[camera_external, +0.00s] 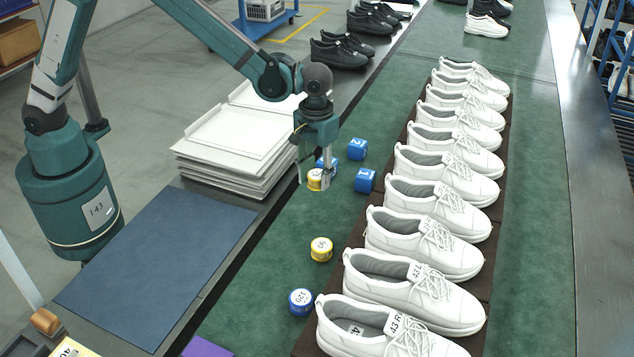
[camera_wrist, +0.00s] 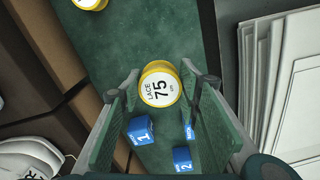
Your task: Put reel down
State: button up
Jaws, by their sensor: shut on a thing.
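A yellow reel with a white top marked "LACE 75 cm" (camera_wrist: 160,85) sits upright between my fingertips in the wrist view. It also shows in the external view (camera_external: 315,180), partly covered by a finger. My gripper (camera_external: 313,184) points down and is shut on this reel; it also shows in the wrist view (camera_wrist: 161,88). The reel is at or just above the green belt (camera_external: 340,215); I cannot tell whether it touches. Another yellow reel (camera_external: 321,248) and a blue reel (camera_external: 301,301) stand on the belt nearer the camera.
Blue numbered cubes (camera_external: 357,149) (camera_external: 365,180) lie right beside my gripper, another (camera_external: 327,163) partly behind it. A row of white shoes (camera_external: 430,205) on a brown strip runs along the right. Stacked white trays (camera_external: 235,150) and a blue mat (camera_external: 155,265) lie left.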

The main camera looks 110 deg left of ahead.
jog(key=s+d+n, duration=0.1)
jog(key=s+d, duration=0.5)
jog(key=d, duration=0.6)
jog(key=shift+r, duration=0.15)
jog(key=b, duration=0.1)
send_over(281, 231)
jog(key=shift+f, duration=3.15)
jog(key=shift+f+b, duration=0.55)
jog(key=shift+f, duration=1.3)
jog(key=shift+f, duration=0.15)
jog(key=o, duration=0.5)
jog(key=shift+c, duration=0.2)
jog(key=o, duration=0.4)
